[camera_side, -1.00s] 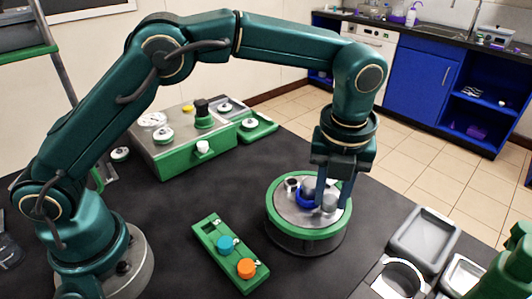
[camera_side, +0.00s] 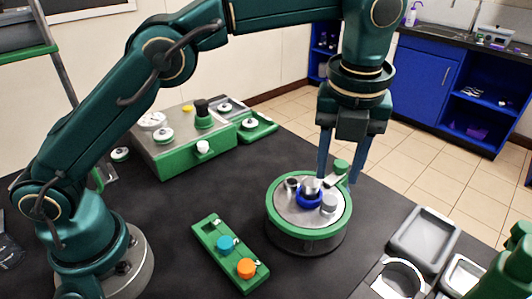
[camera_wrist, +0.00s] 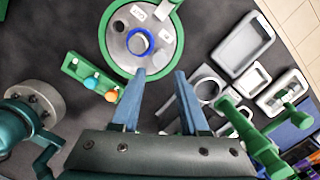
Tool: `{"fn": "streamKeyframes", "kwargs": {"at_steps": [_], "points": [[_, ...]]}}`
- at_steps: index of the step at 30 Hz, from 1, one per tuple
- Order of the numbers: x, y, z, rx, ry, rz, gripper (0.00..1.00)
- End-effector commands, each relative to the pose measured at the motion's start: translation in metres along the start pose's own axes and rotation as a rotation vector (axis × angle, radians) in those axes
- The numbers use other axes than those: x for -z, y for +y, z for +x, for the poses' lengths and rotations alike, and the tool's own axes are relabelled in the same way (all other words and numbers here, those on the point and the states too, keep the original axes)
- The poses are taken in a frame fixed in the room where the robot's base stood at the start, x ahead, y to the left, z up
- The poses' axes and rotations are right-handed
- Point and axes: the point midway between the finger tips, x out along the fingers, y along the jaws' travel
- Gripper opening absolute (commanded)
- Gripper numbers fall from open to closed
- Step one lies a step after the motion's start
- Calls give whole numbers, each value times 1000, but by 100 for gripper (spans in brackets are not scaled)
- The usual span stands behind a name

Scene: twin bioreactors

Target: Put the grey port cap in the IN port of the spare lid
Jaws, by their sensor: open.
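The spare lid (camera_side: 283,218) is a round metal plate with a green rim, and it also shows in the wrist view (camera_wrist: 107,46). A light grey cap (camera_side: 328,203), apparently the grey port cap, sits upright on the lid at the lower right of a blue ring (camera_side: 306,201). The port under it is hidden, and I cannot read an IN mark.
A metal fitting (camera_side: 311,185) stands at the blue ring, and a green-topped fitting (camera_side: 341,166) rises at the lid's back. A green rack (camera_side: 230,254) with blue and orange caps lies left. Grey trays (camera_side: 424,238) stand right. A green-sided unit (camera_side: 180,155) is behind left.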

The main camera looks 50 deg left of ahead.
Motion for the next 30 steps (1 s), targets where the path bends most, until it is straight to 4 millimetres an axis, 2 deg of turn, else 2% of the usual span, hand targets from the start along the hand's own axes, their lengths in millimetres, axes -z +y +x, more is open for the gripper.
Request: {"fn": "streamKeyframes", "kwargs": {"at_steps": [7, 11, 14, 21, 26, 30], "points": [[0, 1, -11, 2, -1, -11, 44], [-6, 11, -22, 20, -6, -132, 44], [-13, 28, -37, 53, -11, -337, 44], [-17, 88, -64, 162, -4, -970, 44], [-6, 130, -68, 240, 25, -1397, 44], [11, 164, -60, 315, 71, -1770, 44]]}}
